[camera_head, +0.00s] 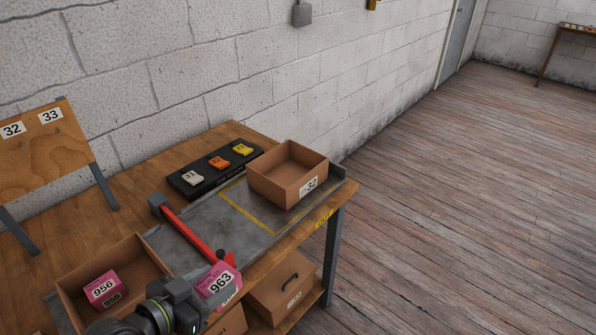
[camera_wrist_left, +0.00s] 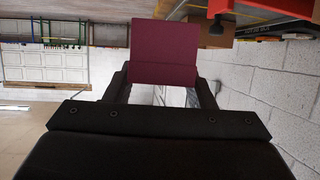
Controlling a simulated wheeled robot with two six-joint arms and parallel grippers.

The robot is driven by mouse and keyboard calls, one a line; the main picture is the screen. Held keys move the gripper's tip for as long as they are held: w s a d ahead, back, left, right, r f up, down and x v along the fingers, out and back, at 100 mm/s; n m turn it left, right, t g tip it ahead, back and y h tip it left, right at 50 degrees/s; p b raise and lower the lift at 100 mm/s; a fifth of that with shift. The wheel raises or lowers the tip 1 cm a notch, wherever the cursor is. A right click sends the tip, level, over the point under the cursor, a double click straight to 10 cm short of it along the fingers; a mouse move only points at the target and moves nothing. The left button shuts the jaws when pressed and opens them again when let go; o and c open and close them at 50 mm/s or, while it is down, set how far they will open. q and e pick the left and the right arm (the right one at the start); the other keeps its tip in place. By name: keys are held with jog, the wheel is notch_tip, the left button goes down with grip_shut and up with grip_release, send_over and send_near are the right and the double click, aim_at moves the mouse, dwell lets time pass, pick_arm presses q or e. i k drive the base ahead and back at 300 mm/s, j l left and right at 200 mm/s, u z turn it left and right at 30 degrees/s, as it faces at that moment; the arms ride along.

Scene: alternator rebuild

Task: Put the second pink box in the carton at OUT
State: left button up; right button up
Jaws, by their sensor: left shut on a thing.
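A pink box labelled 963 (camera_head: 220,284) is held in my left gripper (camera_head: 200,297), at the near edge of the workbench. It shows as a dark pink block between the two fingers in the left wrist view (camera_wrist_left: 165,45). A second pink box, labelled 956 (camera_head: 104,290), lies in an open carton (camera_head: 138,251) at the lower left. My right gripper is not in view.
A red bar tool (camera_head: 192,232) lies between the two cartons. A black tray (camera_head: 214,168) with white, orange and yellow tags is at the back. Open floor lies to the right.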

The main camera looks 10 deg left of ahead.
aim_at(288, 181)
jog(key=i+j, duration=0.55)
jog(key=i+l, duration=0.4)
jog(key=i+l+z, duration=0.05)
jog(key=i, duration=0.05)
